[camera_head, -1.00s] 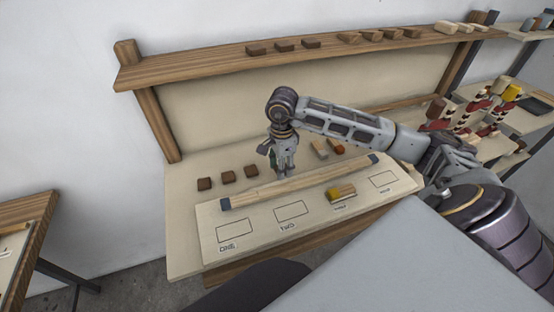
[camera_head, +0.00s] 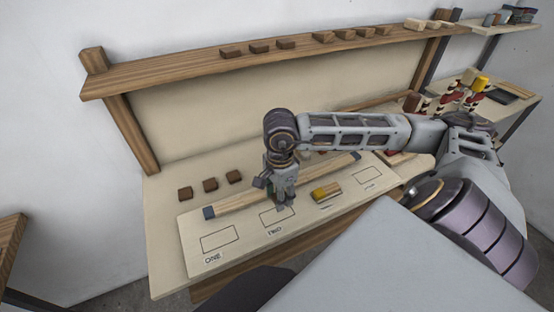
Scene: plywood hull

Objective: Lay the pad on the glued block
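A small block (camera_head: 327,192), tan with a yellow end, lies on the pale board (camera_head: 240,250) in the third spot from the left. My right gripper (camera_head: 282,207) points down over the outlined spot marked TWO, left of that block and apart from it. A dark green patch shows at its fingers; I cannot tell whether it is a held pad or part of the gripper, nor how far the fingers are apart. No pad can be made out for certain elsewhere. My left gripper is out of view.
Three dark brown blocks (camera_head: 210,185) sit on the bench at the left. A wooden strip with dark ends (camera_head: 235,204) lies along the board behind the gripper. The shelf (camera_head: 200,72) above holds several small blocks. Spot ONE (camera_head: 221,239) is empty.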

